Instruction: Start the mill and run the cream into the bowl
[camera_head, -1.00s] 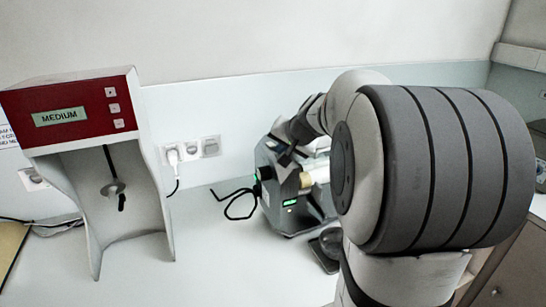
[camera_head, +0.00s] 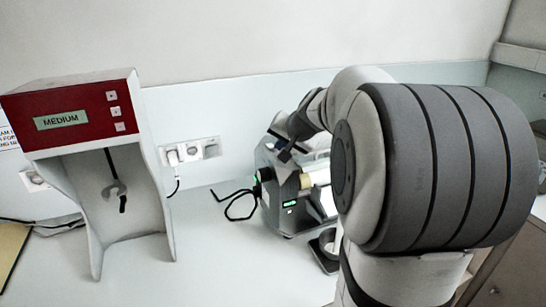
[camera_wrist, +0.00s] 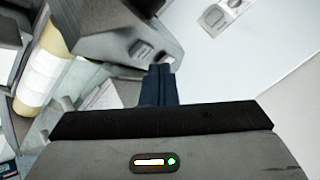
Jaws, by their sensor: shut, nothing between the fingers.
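The mill (camera_head: 274,205) is a grey machine with a lit green display on the counter, partly hidden behind my arm. A cream-coloured roller shows at the left of the wrist view (camera_wrist: 45,65), beside a grey housing (camera_wrist: 125,30) with small switch-like buttons. My gripper (camera_wrist: 158,84) has its dark blue fingers together and empty, close to the housing; contact cannot be told. In the head view my gripper (camera_head: 285,148) is above the mill's front. A dark rounded piece (camera_head: 326,246) stands before the mill, mostly hidden; I cannot tell whether it is the bowl.
A mixer-like machine (camera_head: 70,115) with a red panel reading MEDIUM stands at the left, with a hanging stirrer (camera_head: 116,190). Wall sockets (camera_head: 190,152) and a black cable (camera_head: 238,205) lie between the machines. The front counter (camera_head: 215,270) is clear.

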